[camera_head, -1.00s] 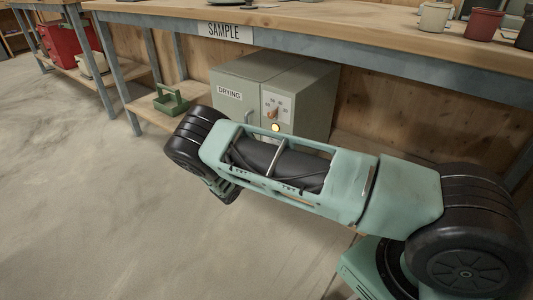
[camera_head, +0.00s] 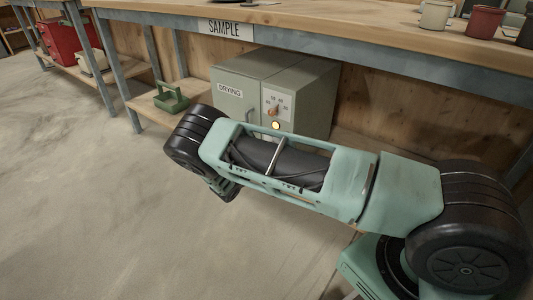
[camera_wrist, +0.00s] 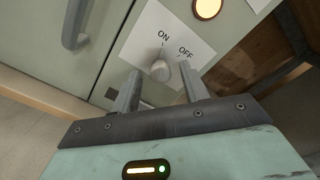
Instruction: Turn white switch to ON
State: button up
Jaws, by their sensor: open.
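The white switch (camera_wrist: 160,70) is a small rounded knob on a pale label plate with the words ON and OFF, in the wrist view. I cannot tell for sure which word it points at. My gripper (camera_wrist: 161,80) is open, with one finger on each side of the switch. The fingertips are close to the switch, and I cannot tell whether they touch it. In the head view the switch cannot be made out. It sits on a grey-green cabinet (camera_head: 240,73) labelled DRYING, partly hidden behind my arm.
A lit yellow lamp (camera_wrist: 207,8) is beside the label plate. A door handle (camera_wrist: 76,24) is at the upper left of the wrist view. A workbench (camera_head: 300,45) overhangs the cabinet. A green carrier (camera_head: 171,98) stands on a low shelf. The floor to the left is clear.

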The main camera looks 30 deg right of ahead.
jog(key=p+v, duration=0.3)
jog(key=v, duration=1.4)
jog(key=shift+a, duration=0.15)
